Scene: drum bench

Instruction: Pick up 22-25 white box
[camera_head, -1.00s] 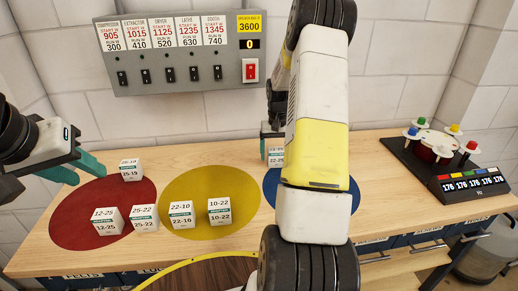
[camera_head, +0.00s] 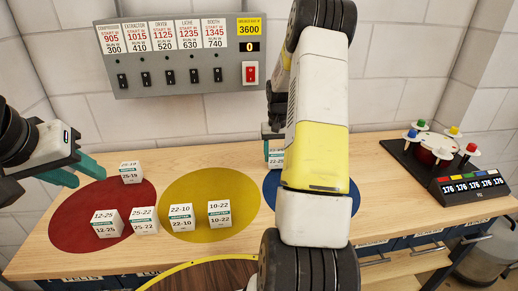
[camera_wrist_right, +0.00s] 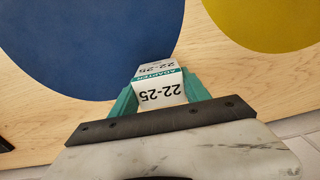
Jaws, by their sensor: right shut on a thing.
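The 22-25 white box (camera_wrist_right: 160,90), with a teal ADAPTER band, is between the teal fingers of my right gripper (camera_wrist_right: 158,92) in the right wrist view. The fingers are shut on its sides. In the head view the box (camera_head: 275,158) shows only partly at the blue disc's left edge, with my right arm hiding much of that area. I cannot tell whether it touches the bench. My left gripper (camera_head: 76,170) is open and empty, above the left side of the red disc.
White boxes 25-19 (camera_head: 131,172) and 12-25 (camera_head: 107,222) are on the red disc (camera_head: 80,205). Box 25-22 (camera_head: 144,220) stands between discs. Boxes 22-10 (camera_head: 181,217) and 10-22 (camera_head: 219,213) are on the yellow disc (camera_head: 215,185).

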